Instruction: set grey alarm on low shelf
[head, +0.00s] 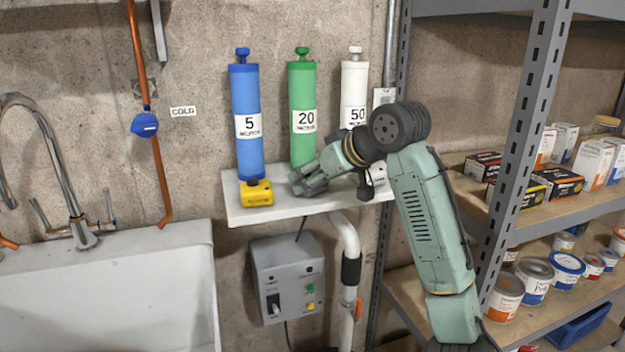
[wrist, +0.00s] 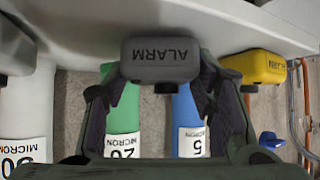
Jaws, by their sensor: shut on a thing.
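My gripper (head: 306,182) is at the white wall shelf (head: 290,208), in front of the green cylinder. In the wrist view, which is upside down, its two fingers sit on either side of a grey box marked ALARM (wrist: 160,60), and it is shut on this grey alarm. The head view does not show the grey alarm clearly, as the gripper hides it. In the wrist view the grey alarm overlaps the edge of the shelf (wrist: 225,22); I cannot tell whether it touches the shelf. A yellow alarm (head: 257,194) stands at the shelf's left end, also in the wrist view (wrist: 253,67).
Blue (head: 247,120), green (head: 303,110) and white (head: 353,90) filter cylinders stand along the wall. Another box (wrist: 14,58) is partly cut off in the wrist view. A grey switch box (head: 287,278) and white pipe (head: 347,260) are below. A metal rack (head: 520,150) holds cans and boxes.

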